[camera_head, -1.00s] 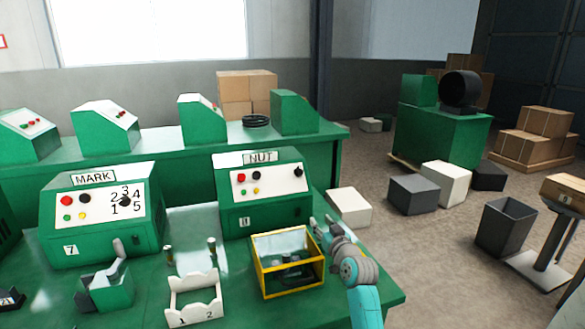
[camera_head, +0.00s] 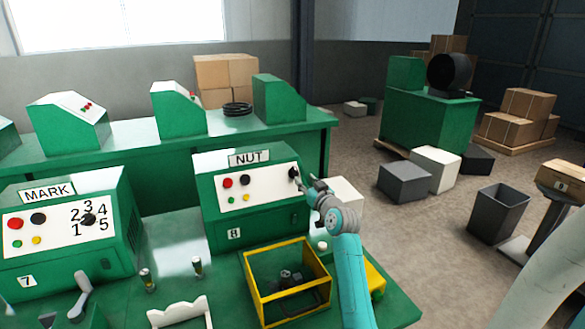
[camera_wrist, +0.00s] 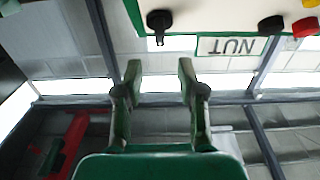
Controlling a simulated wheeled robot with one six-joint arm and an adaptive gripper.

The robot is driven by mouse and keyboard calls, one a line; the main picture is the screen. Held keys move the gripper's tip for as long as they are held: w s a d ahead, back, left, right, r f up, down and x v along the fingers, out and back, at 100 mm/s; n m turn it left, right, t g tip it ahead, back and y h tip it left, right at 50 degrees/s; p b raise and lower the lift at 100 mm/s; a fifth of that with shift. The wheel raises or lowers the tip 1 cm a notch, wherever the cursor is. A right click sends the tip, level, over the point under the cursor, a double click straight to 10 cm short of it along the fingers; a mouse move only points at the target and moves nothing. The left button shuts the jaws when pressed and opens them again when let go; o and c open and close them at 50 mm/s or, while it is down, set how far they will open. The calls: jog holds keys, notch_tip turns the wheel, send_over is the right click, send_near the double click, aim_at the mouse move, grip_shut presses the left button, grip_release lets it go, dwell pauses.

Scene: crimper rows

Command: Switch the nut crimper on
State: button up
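The nut crimper is a green box (camera_head: 215,215) with a white sloping panel (camera_head: 263,184) and a sign reading NUT (camera_head: 249,158). Its black rotary knob (camera_head: 293,174) is at the panel's right end. My gripper (camera_head: 308,184) is just right of the knob, close to the panel; whether it touches cannot be told from the head view. In the wrist view the picture is upside down: my gripper's two fingers (camera_wrist: 160,68) are spread with nothing between them. The knob (camera_wrist: 159,20) shows beyond the fingertips, apart from them, roughly in line with the gap. The NUT sign (camera_wrist: 230,46) is to its right.
The panel also has red (camera_head: 227,183) and black (camera_head: 245,180) buttons and small green and yellow ones. A yellow-framed box (camera_head: 254,289) stands in front. The MARK machine (camera_head: 125,220) is to the left. Floor to the right is partly clear.

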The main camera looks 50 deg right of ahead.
aim_at(296, 170)
jog(key=x, duration=0.9)
jog(key=shift+w+d, duration=0.15)
jog(key=shift+w, duration=0.2)
jog(key=c, duration=0.7)
grip_shut()
jog(key=shift+f, duration=0.1)
